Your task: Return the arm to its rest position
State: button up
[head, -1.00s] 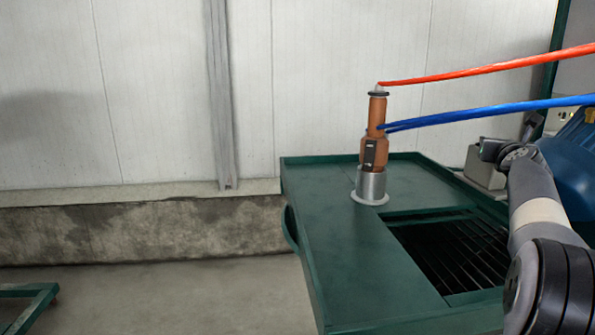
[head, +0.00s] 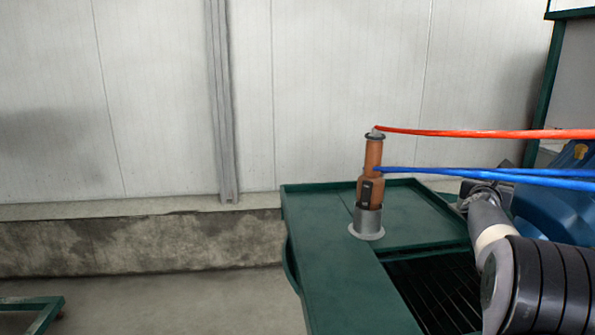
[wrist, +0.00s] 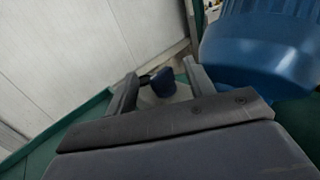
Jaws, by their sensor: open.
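My arm (head: 495,235) is at the right of the head view, folded low beside the green table (head: 330,215). The far end of my arm is partly hidden there by the blue hose. My gripper (wrist: 160,84) shows in the wrist view with its two fingers apart and nothing held between them. The orange-brown spray tool (head: 372,155) stands upright in a grey metal holder (head: 367,220) on the table, apart from my arm.
A red hose (head: 480,133) and a blue hose (head: 470,175) run from the tool to the right. A blue rounded body (head: 555,215) stands behind my arm; a blue body also fills the upper right of the wrist view (wrist: 260,50). A dark grate (head: 435,290) lies in the table.

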jog(key=shift+w+a+r+m+g+h+p, duration=0.15)
jog(key=shift+m+g+h+p, duration=0.5)
jog(key=shift+p, duration=2.25)
jog(key=shift+a+m+g+h+p, duration=0.1)
jog(key=shift+m+g+h+p, duration=0.25)
jog(key=shift+p, duration=0.5)
